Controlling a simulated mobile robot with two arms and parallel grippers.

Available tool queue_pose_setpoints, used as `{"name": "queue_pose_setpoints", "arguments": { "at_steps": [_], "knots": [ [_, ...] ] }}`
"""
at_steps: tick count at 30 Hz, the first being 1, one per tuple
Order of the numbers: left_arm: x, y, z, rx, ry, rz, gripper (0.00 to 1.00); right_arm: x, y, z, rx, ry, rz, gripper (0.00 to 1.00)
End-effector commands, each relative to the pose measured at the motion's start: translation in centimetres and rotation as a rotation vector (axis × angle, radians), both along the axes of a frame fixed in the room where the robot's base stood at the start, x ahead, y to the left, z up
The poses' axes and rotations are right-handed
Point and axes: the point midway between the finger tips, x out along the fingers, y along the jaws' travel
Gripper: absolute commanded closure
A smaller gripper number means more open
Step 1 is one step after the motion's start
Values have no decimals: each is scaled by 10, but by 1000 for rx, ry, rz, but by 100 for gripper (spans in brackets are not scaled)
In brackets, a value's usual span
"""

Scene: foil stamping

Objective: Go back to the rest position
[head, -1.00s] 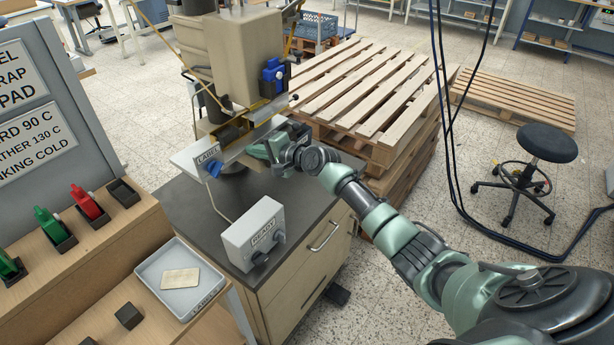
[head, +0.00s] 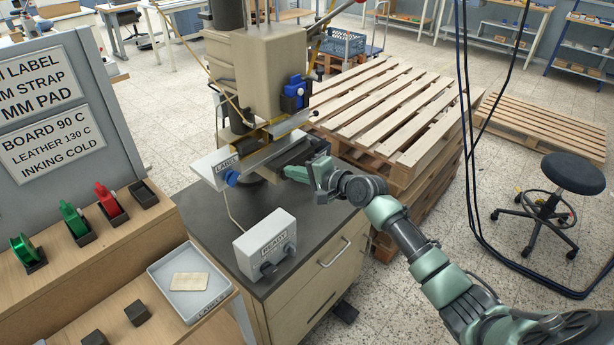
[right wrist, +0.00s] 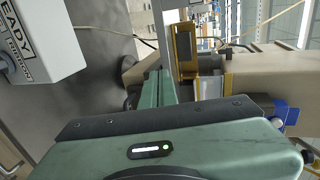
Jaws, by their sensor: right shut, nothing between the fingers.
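My right gripper (head: 298,174) is shut and empty. It hangs over the dark top of the drawer cabinet (head: 216,225), at the right side of the stamping press (head: 260,75). In the right wrist view its green fingers (right wrist: 160,85) are together, with nothing seen between them. The press's label plate (head: 222,167) and blue knob (head: 232,178) lie to the left of the gripper, apart from it. My left gripper is not in view.
The grey READY box (head: 262,243) stands on the cabinet in front of the press. A tray (head: 212,306) with a tan card (head: 190,282) is on the wooden bench at lower left. Stacked pallets (head: 400,165) stand behind my right arm. A stool (head: 572,174) is at right.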

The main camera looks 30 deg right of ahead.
Motion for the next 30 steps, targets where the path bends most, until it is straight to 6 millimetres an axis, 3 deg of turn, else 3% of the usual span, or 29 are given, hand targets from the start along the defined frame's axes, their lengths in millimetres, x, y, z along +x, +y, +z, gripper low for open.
{"name": "queue_pose_setpoints", "arguments": {
  "at_steps": [5, 14, 17, 20, 23, 26, 30],
  "knots": [
    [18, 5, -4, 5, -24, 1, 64, -26, -12, 6, -3, 2, 0, 100],
    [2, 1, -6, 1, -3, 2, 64, -38, -16, 12, -1, 2, -1, 100],
    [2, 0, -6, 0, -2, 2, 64, -38, -19, -1, -20, 13, -7, 100],
    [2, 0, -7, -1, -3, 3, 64, -42, -26, -40, -80, 47, -23, 100],
    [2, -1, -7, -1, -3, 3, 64, -55, -37, -105, -191, 104, -36, 100],
    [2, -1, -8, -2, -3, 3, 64, -79, -46, -178, -329, 174, -28, 100],
    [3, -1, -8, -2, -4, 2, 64, -129, -52, -274, -523, 276, 30, 100]
  ]
}}
